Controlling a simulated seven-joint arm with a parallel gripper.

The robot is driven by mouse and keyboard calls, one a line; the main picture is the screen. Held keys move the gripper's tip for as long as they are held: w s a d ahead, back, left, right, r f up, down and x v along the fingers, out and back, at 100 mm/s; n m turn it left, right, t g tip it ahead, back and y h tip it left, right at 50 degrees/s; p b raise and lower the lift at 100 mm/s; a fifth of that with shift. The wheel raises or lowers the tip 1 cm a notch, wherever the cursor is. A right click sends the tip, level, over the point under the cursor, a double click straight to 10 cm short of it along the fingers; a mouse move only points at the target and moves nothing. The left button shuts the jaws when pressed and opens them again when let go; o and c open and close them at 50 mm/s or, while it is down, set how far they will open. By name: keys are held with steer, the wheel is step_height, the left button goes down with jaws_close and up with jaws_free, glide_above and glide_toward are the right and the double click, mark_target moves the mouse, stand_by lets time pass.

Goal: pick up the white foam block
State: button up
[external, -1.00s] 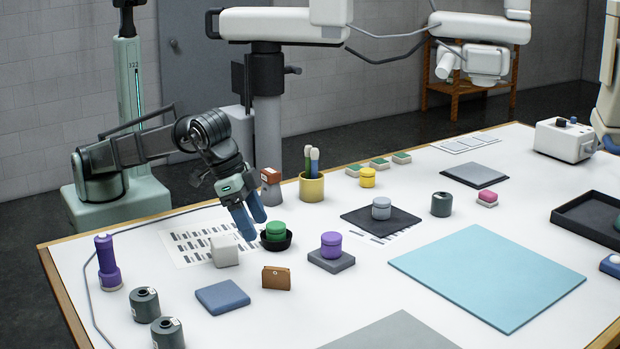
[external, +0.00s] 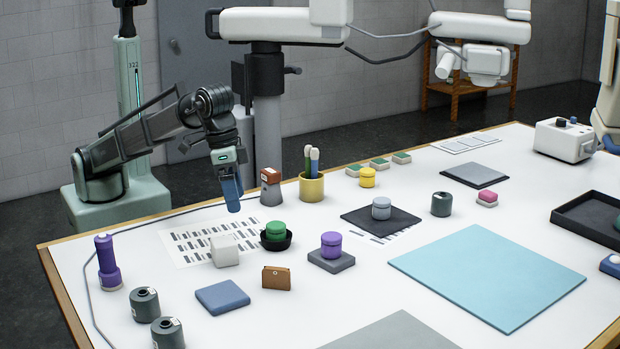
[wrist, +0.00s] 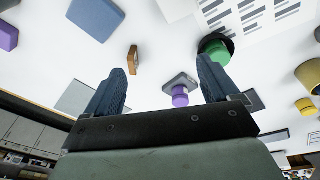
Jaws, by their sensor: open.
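The white foam block (external: 224,251) is a small pale cube standing on the white table, at the near edge of a printed sheet. In the wrist view a pale block (wrist: 174,8), cut off by the top edge, appears to be the same one. My gripper (external: 233,208) points down above the table, behind and higher than the block, apart from it. In the wrist view its two blue fingers (wrist: 160,70) are spread with nothing held between them.
A green-lidded jar in a black bowl (external: 275,236) stands right of the block. A brown wallet-like item (external: 276,278) and a blue pad (external: 222,297) lie in front. A purple bottle (external: 108,262) stands left. A yellow cup (external: 312,188) stands behind right.

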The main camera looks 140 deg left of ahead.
mark_target(224, 241)
steer(key=s+f+n, duration=0.1)
steer(key=f, duration=0.2)
steer(key=s+d+f+n+g, duration=0.1)
steer(key=f, duration=0.2)
steer(key=s+d+f+n+g+h, duration=0.1)
steer(key=s+f, duration=0.1)
steer(key=f, duration=0.1)
steer(key=shift+n, duration=0.3)
steer(key=shift+w+a+f, duration=0.1)
steer(key=shift+a+f, duration=0.05)
steer(key=shift+f, duration=1.25)
steer(key=shift+a+f, duration=0.1)
steer(key=shift+f, duration=1.25)
steer(key=c, duration=1)
steer(key=shift+r, duration=0.15)
